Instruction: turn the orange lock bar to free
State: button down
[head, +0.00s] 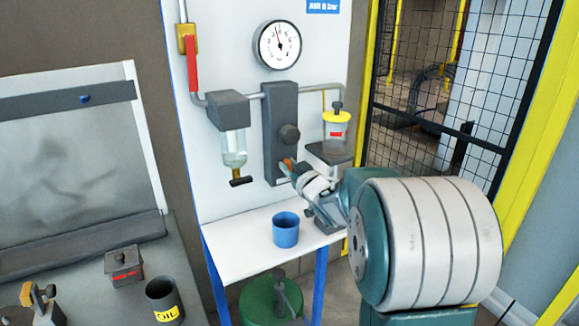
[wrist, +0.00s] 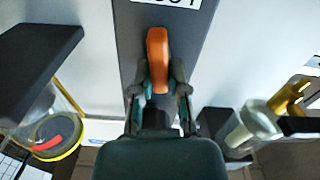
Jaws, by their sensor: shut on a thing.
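The orange lock bar (head: 288,162) is a small bar low on the dark grey block (head: 280,110) of the white panel. In the wrist view the bar (wrist: 157,48) runs upright in the picture, its rounded top end clear of the fingers. My gripper (head: 295,171) reaches it from the lower right. In the wrist view my gripper (wrist: 158,84) is shut on the bar's lower part, one finger on each side. The bar's lower end is hidden between the fingers. A white label (wrist: 168,3) above the bar is cut off.
A glass bowl unit (head: 234,145) hangs to the left, and a red-and-yellow-marked container (head: 336,124) stands to the right. A blue cup (head: 286,230) stands on the white shelf (head: 245,238) below.

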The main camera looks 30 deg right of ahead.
jog(key=n, duration=0.4)
jog(key=shift+a+f, duration=0.15)
jog(key=shift+a, duration=0.15)
jog(key=shift+a+f+n, duration=0.1)
jog(key=shift+f+n, duration=0.15)
jog(key=shift+n, duration=1.7)
jog(key=shift+a+f+n, duration=0.1)
jog(key=shift+f+n, duration=0.15)
jog(key=shift+n, duration=1.75)
jog(key=shift+a+f+n, duration=0.1)
jog(key=shift+f+n, duration=0.15)
jog(key=shift+n, duration=1.7)
jog(key=shift+f, duration=0.1)
jog(key=c, duration=0.6)
grip_release()
jog(key=shift+c, duration=0.2)
jog(key=shift+r, duration=0.2)
jog(key=shift+s, duration=0.15)
